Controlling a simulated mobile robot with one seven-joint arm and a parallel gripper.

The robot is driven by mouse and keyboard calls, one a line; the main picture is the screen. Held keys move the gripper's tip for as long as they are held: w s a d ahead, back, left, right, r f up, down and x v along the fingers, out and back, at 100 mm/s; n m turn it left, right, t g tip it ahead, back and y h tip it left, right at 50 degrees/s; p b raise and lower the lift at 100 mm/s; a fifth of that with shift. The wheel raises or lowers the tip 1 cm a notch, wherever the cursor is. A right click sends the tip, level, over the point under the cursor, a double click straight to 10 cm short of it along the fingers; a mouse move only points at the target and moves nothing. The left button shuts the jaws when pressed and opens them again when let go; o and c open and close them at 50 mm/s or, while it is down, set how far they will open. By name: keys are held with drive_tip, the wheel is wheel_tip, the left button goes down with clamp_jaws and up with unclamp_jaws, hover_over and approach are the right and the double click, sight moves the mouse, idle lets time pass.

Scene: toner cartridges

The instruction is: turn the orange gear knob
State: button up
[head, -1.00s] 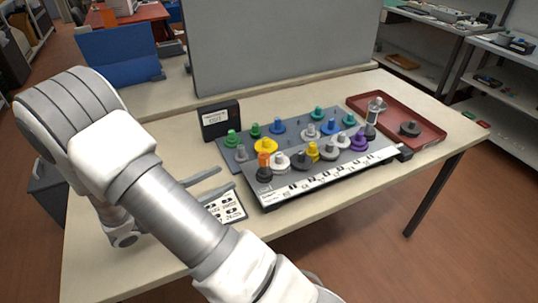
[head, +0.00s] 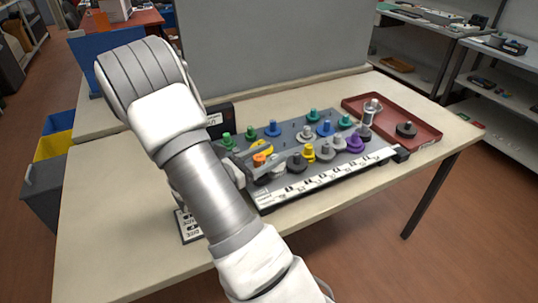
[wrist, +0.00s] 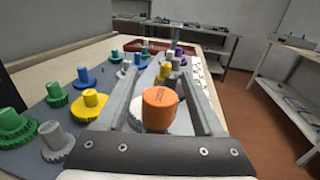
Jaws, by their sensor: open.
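The orange gear knob (head: 259,159) stands at the left front of the dark gear board (head: 292,131). In the wrist view the orange knob (wrist: 160,108) is a plain cylinder with small dark markings on it, upright between my fingers. My gripper (wrist: 158,80) is open, with one grey finger on each side of the knob. Gaps show between the knob and the fingers, so it is not clamped. In the head view my arm and gripper hide the board's left front corner and part of the area around the knob.
A red tray (head: 425,141) with a dark gear (head: 406,130) lies to the right. A grey panel (head: 275,60) rises behind.

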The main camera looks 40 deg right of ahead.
clamp_jaws()
idle(0.4)
drive_tip(key=shift+w+n+t, duration=0.1)
drive_tip(key=shift+n+t, duration=0.2)
drive_tip(key=shift+t, duration=0.2)
